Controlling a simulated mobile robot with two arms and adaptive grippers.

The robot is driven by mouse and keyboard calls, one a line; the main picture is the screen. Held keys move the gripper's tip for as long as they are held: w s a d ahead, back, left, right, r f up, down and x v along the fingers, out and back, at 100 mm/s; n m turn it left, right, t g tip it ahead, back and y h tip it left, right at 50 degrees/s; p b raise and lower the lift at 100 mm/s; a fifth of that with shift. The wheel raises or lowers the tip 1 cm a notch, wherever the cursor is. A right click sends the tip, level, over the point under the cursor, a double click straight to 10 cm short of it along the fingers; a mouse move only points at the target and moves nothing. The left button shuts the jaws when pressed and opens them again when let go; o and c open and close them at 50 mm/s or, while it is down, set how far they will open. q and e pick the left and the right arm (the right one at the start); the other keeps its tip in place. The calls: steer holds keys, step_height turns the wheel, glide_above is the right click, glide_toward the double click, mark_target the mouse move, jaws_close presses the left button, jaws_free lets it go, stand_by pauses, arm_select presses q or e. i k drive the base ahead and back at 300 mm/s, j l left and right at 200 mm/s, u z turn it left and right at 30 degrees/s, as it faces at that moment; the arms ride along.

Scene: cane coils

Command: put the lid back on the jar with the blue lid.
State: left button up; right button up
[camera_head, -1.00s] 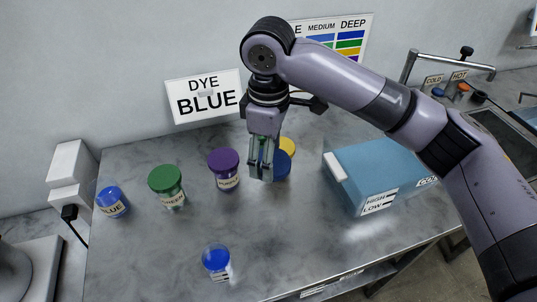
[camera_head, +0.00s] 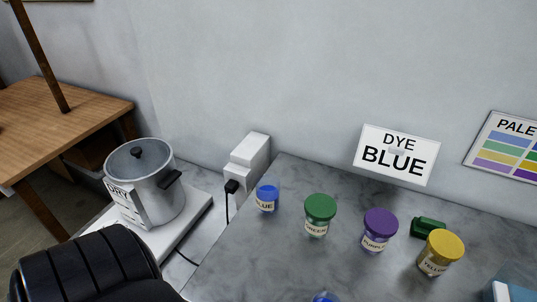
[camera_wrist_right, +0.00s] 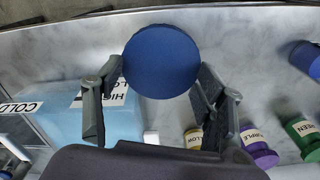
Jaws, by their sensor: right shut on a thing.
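The dark blue lid (camera_wrist_right: 161,62) is between the fingers of my right gripper (camera_wrist_right: 158,85) in the right wrist view, its round face toward the camera. The gripper is shut on it. The jar labelled BLUE (camera_head: 267,200) stands upright at the left end of the marble counter in the head view, with bright blue showing at its top and no dark lid on it. My right gripper is outside the head view. My left gripper is in neither view.
Green-lidded (camera_head: 320,210), purple-lidded (camera_head: 380,225) and yellow-lidded (camera_head: 440,250) jars stand to the right of the blue jar. A small green object (camera_head: 427,227) lies behind the yellow one. Another blue item (camera_head: 325,297) is cut off below. A pot (camera_head: 150,190) stands left.

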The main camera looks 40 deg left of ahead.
mark_target(267, 186)
steer(key=k+l+u, duration=0.1)
steer(key=u, duration=0.35)
steer(key=k+l+u, duration=0.1)
steer(key=u, duration=0.35)
steer(key=k+u, duration=0.1)
steer(key=u, duration=0.35)
